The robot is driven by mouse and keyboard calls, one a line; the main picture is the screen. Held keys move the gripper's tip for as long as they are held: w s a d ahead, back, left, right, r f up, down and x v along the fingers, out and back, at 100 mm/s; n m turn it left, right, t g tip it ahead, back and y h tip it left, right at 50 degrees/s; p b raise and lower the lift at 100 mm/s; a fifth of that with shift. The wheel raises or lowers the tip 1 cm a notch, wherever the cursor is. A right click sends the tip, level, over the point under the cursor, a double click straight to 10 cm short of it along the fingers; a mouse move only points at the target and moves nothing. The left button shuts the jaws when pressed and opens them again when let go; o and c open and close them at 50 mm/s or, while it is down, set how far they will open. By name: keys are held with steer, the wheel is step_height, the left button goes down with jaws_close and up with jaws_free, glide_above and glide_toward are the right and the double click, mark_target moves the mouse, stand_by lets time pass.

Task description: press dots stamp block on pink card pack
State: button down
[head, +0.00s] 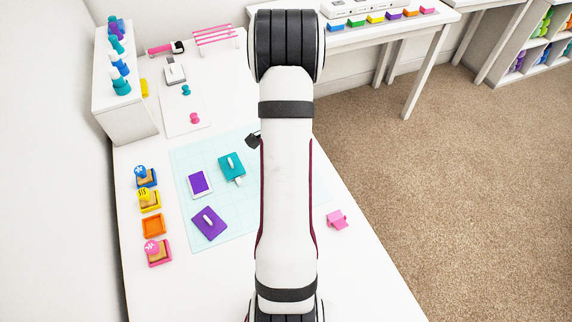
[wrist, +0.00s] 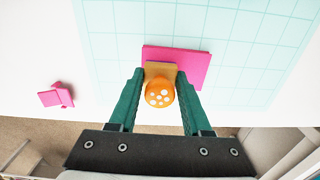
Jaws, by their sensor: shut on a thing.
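The dots stamp block has a wooden base (wrist: 161,69) and an orange knob (wrist: 160,94) with white dots. In the wrist view it sits between the green fingers of my gripper (wrist: 160,80), which is shut on it. The pink card pack (wrist: 195,66) lies on the pale gridded mat (wrist: 115,30), behind and around the stamp in the picture. The stamp overlaps the pack's near edge in view; I cannot tell whether they touch. In the head view my arm hides the gripper, the stamp and the pink pack.
In the head view, a teal card pack (head: 231,167) and purple items (head: 209,223) lie on the mat (head: 190,160). At left stand blue (head: 146,177), yellow (head: 150,200) and pink stamps (head: 158,252) and an empty orange tray (head: 153,225). A pink object (head: 337,219) lies right of my arm.

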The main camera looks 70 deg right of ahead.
steer(key=shift+r, duration=2.5)
steer(key=s+a, duration=0.2)
steer(key=a, duration=0.3)
steer(key=shift+a, duration=0.3)
